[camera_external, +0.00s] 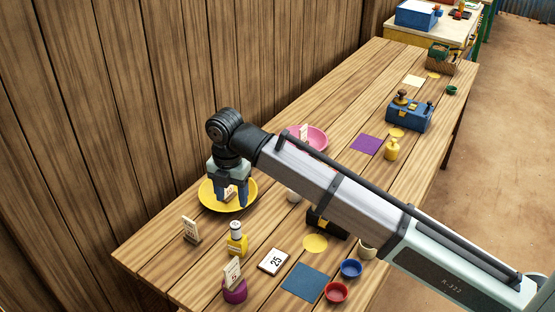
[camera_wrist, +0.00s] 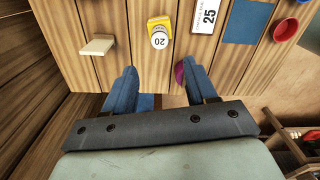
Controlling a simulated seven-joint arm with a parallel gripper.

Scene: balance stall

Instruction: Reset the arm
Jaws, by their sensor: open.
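My gripper (camera_external: 231,200) points down over the yellow plate (camera_external: 211,204) at the left side of the wooden table (camera_external: 350,95). Its two blue fingers are apart. A small card on the plate shows partly behind the fingers. In the wrist view my gripper (camera_wrist: 161,76) has nothing between its fingers, and the yellow plate does not show there. I cannot tell whether the fingertips touch the plate or the card. My arm reaches in from the lower right across the table.
Near the gripper stand a yellow bottle (camera_external: 237,241), a card (camera_external: 191,231) and a purple holder (camera_external: 235,291). A "25" card (camera_external: 273,261), blue mat (camera_external: 304,283), blue bowl (camera_external: 351,269) and red bowl (camera_external: 336,292) lie nearer. A pink plate (camera_external: 317,138) and blue scale (camera_external: 409,115) are farther back.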

